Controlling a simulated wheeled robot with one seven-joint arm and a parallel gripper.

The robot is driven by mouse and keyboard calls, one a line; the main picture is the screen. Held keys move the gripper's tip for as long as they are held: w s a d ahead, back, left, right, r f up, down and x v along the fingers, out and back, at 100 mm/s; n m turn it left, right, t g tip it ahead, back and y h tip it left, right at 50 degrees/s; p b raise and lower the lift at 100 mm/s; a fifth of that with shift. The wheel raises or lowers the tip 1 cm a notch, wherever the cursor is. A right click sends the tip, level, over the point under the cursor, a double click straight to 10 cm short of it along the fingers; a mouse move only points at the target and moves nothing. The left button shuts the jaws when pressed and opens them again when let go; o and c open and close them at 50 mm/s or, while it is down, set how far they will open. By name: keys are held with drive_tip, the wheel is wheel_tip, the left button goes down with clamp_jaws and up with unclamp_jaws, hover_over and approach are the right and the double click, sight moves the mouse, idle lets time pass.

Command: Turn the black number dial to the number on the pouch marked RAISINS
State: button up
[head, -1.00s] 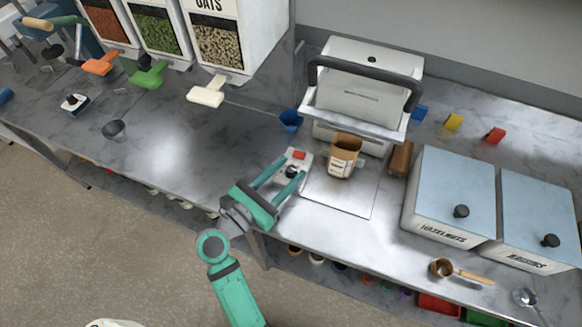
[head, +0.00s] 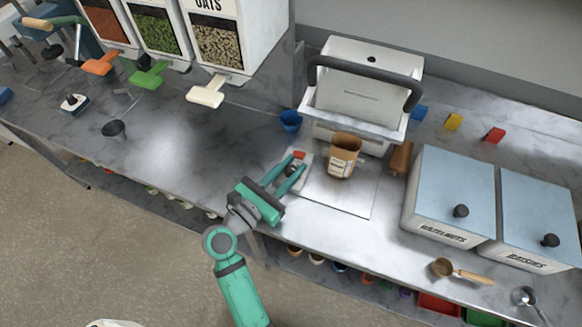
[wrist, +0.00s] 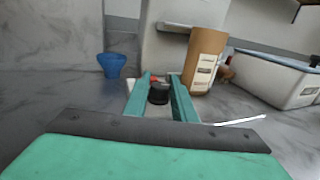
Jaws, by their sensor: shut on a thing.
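The black number dial (wrist: 158,93) sits on a small pale control box (head: 301,180) with a red part at its far end, left of the white machine's plate. My gripper (head: 293,173) reaches over the box, its two teal fingers shut on the dial, one on each side; the wrist view shows the dial between the fingertips. The dial's numbers cannot be read. The brown pouch (head: 343,157) stands upright on the plate; it also shows in the wrist view (wrist: 206,62). Its pale label (wrist: 204,72) is too small to read.
A white machine (head: 365,85) with a dark handle stands behind the pouch. A blue cup (head: 290,121) is left of it. Lidded bins marked HAZELNUTS (head: 450,195) and RAISINS (head: 537,215) stand right. The left counter is mostly clear.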

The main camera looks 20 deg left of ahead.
drive_tip(key=shift+y, duration=0.3)
drive_tip(key=n+t+y, duration=0.1)
drive_tip(key=n+y, duration=0.2)
drive_tip(key=y, duration=0.1)
drive_tip(key=shift+d+n+y, duration=0.1)
drive_tip(key=shift+n+y, duration=0.2)
drive_tip(key=shift+y, duration=0.1)
drive_tip(key=shift+n+y, duration=1.8)
drive_tip(key=shift+y, duration=1)
drive_tip(key=shift+n+g+y, duration=0.3)
drive_tip(key=shift+y, duration=0.2)
drive_tip(key=o, duration=1.1)
drive_tip(key=shift+c, duration=0.2)
